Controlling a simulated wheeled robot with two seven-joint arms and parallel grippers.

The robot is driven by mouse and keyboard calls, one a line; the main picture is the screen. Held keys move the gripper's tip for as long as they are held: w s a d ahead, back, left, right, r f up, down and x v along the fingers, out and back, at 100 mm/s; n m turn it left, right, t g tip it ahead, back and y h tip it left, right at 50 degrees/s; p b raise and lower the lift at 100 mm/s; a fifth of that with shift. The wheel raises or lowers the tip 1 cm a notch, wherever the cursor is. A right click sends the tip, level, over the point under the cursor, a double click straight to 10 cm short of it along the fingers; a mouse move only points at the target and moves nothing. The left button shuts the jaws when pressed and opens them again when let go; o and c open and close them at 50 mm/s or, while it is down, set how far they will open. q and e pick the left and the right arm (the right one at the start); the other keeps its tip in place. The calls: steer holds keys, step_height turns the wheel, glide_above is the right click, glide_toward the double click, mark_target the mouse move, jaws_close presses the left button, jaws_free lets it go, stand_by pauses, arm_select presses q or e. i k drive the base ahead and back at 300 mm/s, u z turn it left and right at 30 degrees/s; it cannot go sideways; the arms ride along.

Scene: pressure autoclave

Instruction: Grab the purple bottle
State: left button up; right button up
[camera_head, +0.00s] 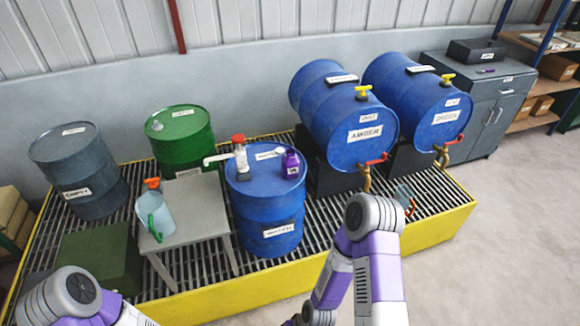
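The purple bottle (291,163) stands upright on top of the upright blue drum (264,205), at the right part of its lid. It is small, with a dark purple cap and a pale label. Links of both my arms show at the bottom, the left at the lower left corner and the right at the lower middle. Neither gripper shows; both lie outside the picture. Nothing touches the purple bottle from my side.
Two blue drums lie on racks (345,115) at right, with brass taps and red handles. Green (182,135) and grey (78,165) drums stand behind. A yellow-edged grating (440,228) lies under them; open floor is right.

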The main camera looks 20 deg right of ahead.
mark_target(290, 162)
steer(key=k, duration=0.5)
steer(key=z, duration=1.25)
steer(key=i, duration=1.15)
